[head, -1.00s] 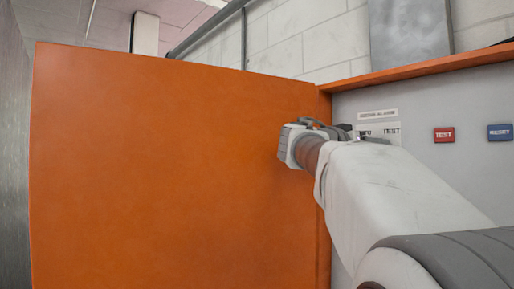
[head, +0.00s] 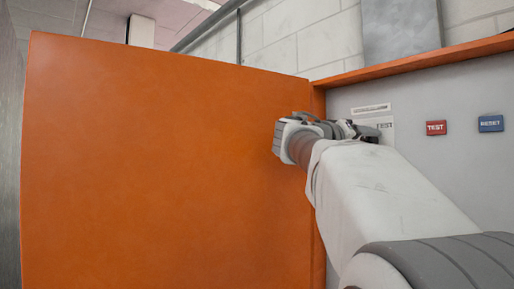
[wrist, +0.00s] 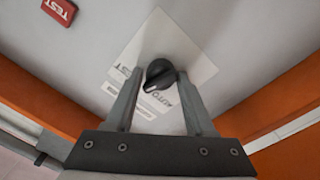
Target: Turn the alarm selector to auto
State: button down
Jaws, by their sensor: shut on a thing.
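The alarm selector is a black round knob (wrist: 160,74) on a pale label plate (wrist: 180,50) on the grey panel. In the wrist view the knob sits between the two fingertips of my gripper (wrist: 159,75), which is shut on it. A pale mark on the knob points toward the lower left in that view. The plate's TEST lettering (wrist: 124,69) is left of the knob, and the AUTO lettering (wrist: 160,97) is just below it. In the head view my gripper (head: 362,131) reaches the plate and hides the knob; TEST (head: 384,126) still shows.
A red TEST button (head: 436,128) and a blue RESET button (head: 490,123) are on the panel to the right. An orange door (head: 150,150) stands at the left, close to my wrist. An orange top edge (head: 420,61) runs above the panel.

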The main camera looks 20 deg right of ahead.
jog(key=n, duration=1.1)
jog(key=shift+f+t, duration=0.25)
jog(key=shift+t, duration=0.05)
jog(key=shift+f+n, duration=0.1)
jog(key=shift+n, duration=1.1)
jog(key=c, duration=0.7)
grip_release()
jog(key=o, duration=0.3)
jog(key=shift+s, duration=0.1)
jog(key=shift+a, duration=0.1)
